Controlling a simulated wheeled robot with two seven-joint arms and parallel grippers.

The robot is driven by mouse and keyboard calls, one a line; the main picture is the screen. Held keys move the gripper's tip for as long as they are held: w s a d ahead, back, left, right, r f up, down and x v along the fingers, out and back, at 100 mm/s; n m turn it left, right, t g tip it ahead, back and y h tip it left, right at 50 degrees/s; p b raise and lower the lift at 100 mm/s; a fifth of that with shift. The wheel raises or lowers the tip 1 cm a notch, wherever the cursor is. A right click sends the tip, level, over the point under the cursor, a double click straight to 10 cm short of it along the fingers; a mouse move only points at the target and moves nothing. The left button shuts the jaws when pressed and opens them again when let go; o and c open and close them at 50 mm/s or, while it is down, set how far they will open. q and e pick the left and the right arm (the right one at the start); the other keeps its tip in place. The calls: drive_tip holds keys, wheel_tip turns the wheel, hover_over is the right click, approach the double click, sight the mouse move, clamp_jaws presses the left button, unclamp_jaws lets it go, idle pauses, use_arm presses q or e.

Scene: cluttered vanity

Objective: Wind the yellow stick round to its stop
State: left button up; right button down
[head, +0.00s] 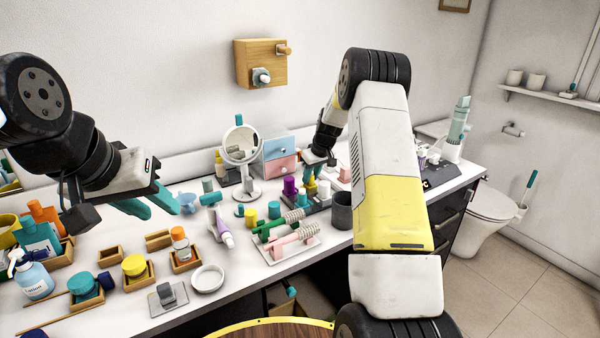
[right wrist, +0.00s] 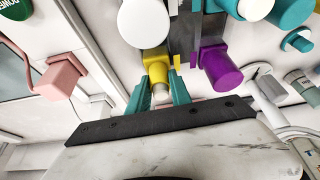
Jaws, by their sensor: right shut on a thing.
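The yellow stick (right wrist: 155,66) shows in the right wrist view, with a square yellow part and a narrower pale end. My right gripper (right wrist: 159,86) has its teal fingers on either side of that narrower end and is shut on it. In the head view the yellow stick (head: 324,190) stands on a dark rack (head: 318,206), just below my right gripper (head: 318,161). A purple stick (head: 290,186) stands beside it; it also shows in the right wrist view (right wrist: 221,68). My left gripper (head: 149,203) is open and empty above the left of the counter.
A dark cup (head: 342,212) is close in front of the rack. Pink and green coiled pieces (head: 290,240) lie on a tray. Bottles, jars and wooden trays crowd the left.

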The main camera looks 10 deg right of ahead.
drive_tip(key=m+h, duration=0.1)
drive_tip(key=m, duration=0.2)
drive_tip(key=m+h, duration=0.1)
drive_tip(key=m, duration=0.2)
drive_tip(key=shift+a+h, duration=0.15)
drive_tip(key=shift+h, duration=0.15)
drive_tip(key=m+h, duration=0.1)
drive_tip(key=m, duration=0.2)
drive_tip(key=m+h, duration=0.1)
drive_tip(key=m, duration=0.2)
drive_tip(key=shift+g, duration=0.4)
drive_tip(key=m+g, duration=0.1)
drive_tip(key=m, duration=0.2)
drive_tip(key=m+g+h, duration=0.1)
drive_tip(key=m, duration=0.2)
drive_tip(key=shift+w+m+h, duration=0.1)
drive_tip(key=shift+m+h, duration=0.2)
drive_tip(key=shift+m, duration=0.1)
drive_tip(key=m+g, duration=0.1)
drive_tip(key=m, duration=0.2)
drive_tip(key=shift+m+g, duration=0.7)
drive_tip(key=shift+m, duration=1)
drive_tip(key=c, duration=1.1)
unclamp_jaws()
drive_tip(key=shift+c, duration=0.2)
